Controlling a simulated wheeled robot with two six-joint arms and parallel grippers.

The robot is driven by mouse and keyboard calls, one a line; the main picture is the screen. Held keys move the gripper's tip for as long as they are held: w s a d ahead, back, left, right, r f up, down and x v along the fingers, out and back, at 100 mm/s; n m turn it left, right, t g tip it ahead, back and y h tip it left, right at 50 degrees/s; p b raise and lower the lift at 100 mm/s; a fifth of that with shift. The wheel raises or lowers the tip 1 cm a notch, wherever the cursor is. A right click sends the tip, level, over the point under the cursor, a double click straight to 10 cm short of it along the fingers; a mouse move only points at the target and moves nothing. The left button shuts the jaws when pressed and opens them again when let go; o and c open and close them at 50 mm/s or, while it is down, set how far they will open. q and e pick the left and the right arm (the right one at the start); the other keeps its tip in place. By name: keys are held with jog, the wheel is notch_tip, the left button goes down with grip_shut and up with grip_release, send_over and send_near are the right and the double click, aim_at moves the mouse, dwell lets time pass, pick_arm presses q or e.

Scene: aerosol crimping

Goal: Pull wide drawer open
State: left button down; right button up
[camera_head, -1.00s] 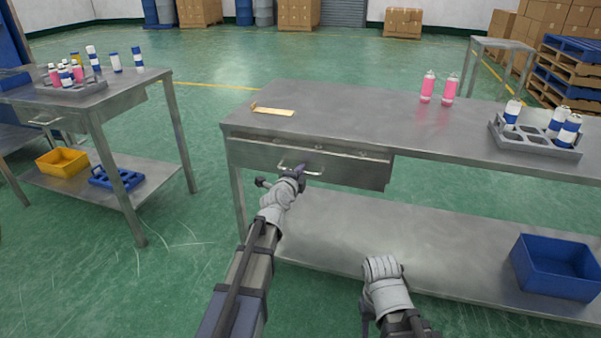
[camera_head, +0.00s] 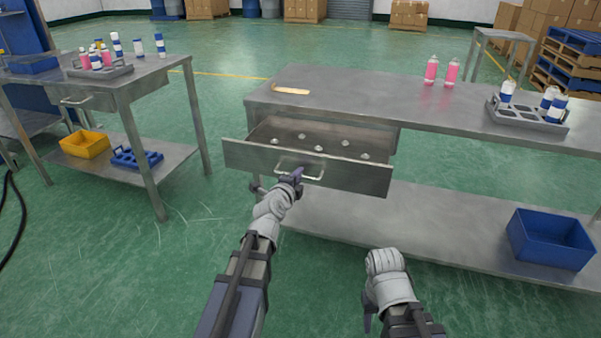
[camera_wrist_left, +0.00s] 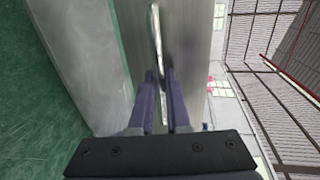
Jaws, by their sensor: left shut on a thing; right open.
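The wide drawer (camera_head: 310,168) under the right-hand metal table is pulled out. Several small pale metal pieces (camera_head: 318,149) lie spread over its floor. In the left wrist view the purple fingers (camera_wrist_left: 164,100) sit on either side of the handle (camera_wrist_left: 157,45), in front of the drawer face (camera_wrist_left: 180,40). My right gripper (camera_head: 368,312) is low in front of the table's lower shelf, open, with nothing seen in it; its fingers are mostly hidden.
The tabletop (camera_head: 370,95) bears a wooden strip (camera_head: 290,91), two pink cans (camera_head: 431,70) and a grey rack (camera_head: 527,116) with white-and-blue cans. A blue bin (camera_head: 549,239) stands on the lower shelf. A second table (camera_head: 150,70) stands left. Green floor lies clear between the tables.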

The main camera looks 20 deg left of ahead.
dwell(0.3)
pick_arm(q)
jog(key=c, duration=0.9)
grip_release()
